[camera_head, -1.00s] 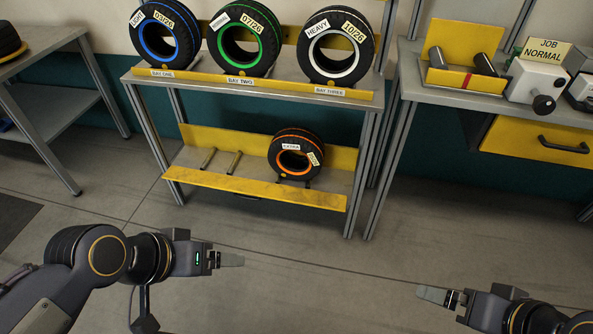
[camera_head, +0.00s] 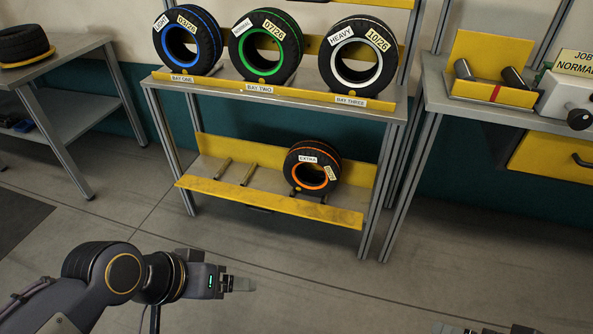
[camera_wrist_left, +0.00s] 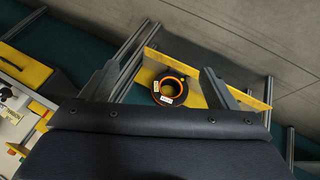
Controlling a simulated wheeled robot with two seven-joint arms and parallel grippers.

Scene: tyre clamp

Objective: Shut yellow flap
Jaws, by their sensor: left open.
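An upright yellow plate (camera_head: 492,58), which looks like a raised flap, stands at the back of a yellow holder (camera_head: 490,93) with two dark rollers on the right bench. I cannot tell for sure that it is the task's flap. My left gripper (camera_head: 240,284) is low in front of the middle rack, well away from the plate. In the left wrist view its two fingers (camera_wrist_left: 160,88) are spread apart with nothing held. My right gripper (camera_head: 450,329) barely shows at the bottom edge; its jaws are cut off.
The rack (camera_head: 270,99) holds blue, green and white-ringed tyres on top and an orange-ringed tyre (camera_head: 312,167) below. A grey box with a black knob (camera_head: 580,119) stands right of the holder. A yellow drawer (camera_head: 545,160) hangs beneath. The floor (camera_head: 330,270) ahead is clear.

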